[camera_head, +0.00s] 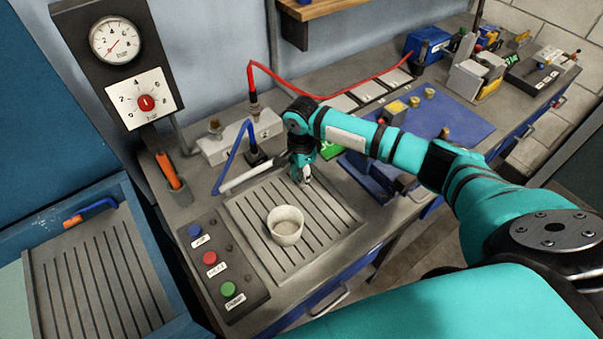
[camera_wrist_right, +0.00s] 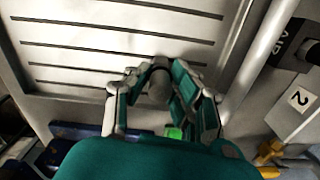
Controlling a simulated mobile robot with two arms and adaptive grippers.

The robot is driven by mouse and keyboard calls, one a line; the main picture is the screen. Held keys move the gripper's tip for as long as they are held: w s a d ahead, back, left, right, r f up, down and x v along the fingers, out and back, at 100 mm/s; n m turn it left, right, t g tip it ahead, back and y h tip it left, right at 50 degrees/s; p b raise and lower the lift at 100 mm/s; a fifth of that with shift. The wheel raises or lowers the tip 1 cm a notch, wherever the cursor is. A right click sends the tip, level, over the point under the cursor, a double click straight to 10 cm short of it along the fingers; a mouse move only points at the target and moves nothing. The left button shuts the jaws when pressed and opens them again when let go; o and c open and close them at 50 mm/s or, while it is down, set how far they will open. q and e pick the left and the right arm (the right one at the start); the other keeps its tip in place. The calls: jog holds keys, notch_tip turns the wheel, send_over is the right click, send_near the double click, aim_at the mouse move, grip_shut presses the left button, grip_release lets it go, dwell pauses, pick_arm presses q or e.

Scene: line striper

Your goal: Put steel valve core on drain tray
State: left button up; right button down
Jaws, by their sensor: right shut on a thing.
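My right gripper (camera_head: 303,174) is over the back edge of the slotted grey drain tray (camera_head: 325,208). In the right wrist view its fingers (camera_wrist_right: 160,92) are shut on the steel valve core (camera_wrist_right: 159,84), a small grey rounded piece. The tray's slots (camera_wrist_right: 120,45) show beyond it in that view. In the head view the core is mostly hidden by the fingers, and I cannot tell whether it touches the tray. My left gripper is not in view.
A pale cup (camera_head: 286,226) stands on the tray's middle. A button panel (camera_head: 217,258) lies left of the tray, and a pipe with a blue lever (camera_head: 233,158) behind it. A blue mat (camera_head: 450,118) with small parts lies right. The tray's right part is clear.

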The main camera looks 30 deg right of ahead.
jog(key=c, duration=1.2)
grip_release()
jog(key=shift+o, duration=0.2)
jog(key=shift+r, duration=0.1)
notch_tip(320, 180, up, 12)
jog(key=b, duration=0.2)
